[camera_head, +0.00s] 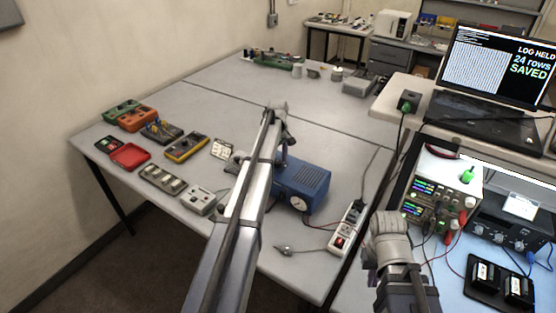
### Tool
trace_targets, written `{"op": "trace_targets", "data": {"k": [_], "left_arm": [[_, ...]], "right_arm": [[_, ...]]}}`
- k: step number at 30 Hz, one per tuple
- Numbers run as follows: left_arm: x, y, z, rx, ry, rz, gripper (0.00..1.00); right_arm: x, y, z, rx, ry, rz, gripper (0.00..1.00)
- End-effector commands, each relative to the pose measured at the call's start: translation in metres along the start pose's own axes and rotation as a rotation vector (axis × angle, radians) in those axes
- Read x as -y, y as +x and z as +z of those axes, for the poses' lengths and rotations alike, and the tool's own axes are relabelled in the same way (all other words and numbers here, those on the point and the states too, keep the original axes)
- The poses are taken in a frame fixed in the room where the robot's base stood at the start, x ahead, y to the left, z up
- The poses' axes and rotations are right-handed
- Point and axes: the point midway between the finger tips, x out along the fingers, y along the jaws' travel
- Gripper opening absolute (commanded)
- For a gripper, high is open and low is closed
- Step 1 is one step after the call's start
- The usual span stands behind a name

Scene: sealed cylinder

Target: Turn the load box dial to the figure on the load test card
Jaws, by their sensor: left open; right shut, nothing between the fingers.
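A blue vented box (308,178) with a round white dial (298,203) on its front stands at the middle of the grey table. I take it for the load box; the dial's figures are too small to read. My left gripper (281,164) is open, at the box's left rear, partly hidden by my own arm. My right gripper (386,238) is shut and empty at the lower right, apart from the box; its fingertips are hard to make out. A small white card (520,206) is on a black instrument (508,228) at the right; I cannot tell whether it is the load test card.
A switched power strip (348,228) with leads lies right of the blue box, and a loose probe (284,249) lies in front. Meters, cases and a red tray (130,155) fill the left. Stacked power supplies (445,185) and a laptop (495,75) stand right.

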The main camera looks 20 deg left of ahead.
Motion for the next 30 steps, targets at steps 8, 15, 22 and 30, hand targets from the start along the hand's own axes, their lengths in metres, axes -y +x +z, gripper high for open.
{"op": "trace_targets", "data": {"k": [8, 15, 22, 30], "left_arm": [[0.0, -0.004, 0.0, 0.0, 0.001, 0.0, 0.69], [0.0, -0.025, 0.0, 0.0, 0.001, 0.0, 0.69], [0.0, -0.057, 0.0, 0.0, 0.0, 0.0, 0.69], [0.0, -0.079, 0.0, 0.0, 0.0, 0.0, 0.69]], "right_arm": [[0.0, -0.004, 0.0, 0.0, 0.001, 0.0, 0.0], [-0.002, -0.025, 0.002, 0.0, 0.005, -0.001, 0.0], [-0.005, -0.057, 0.003, 0.0, 0.011, -0.002, 0.0], [-0.007, -0.078, 0.005, 0.001, 0.012, -0.003, 0.0]]}}
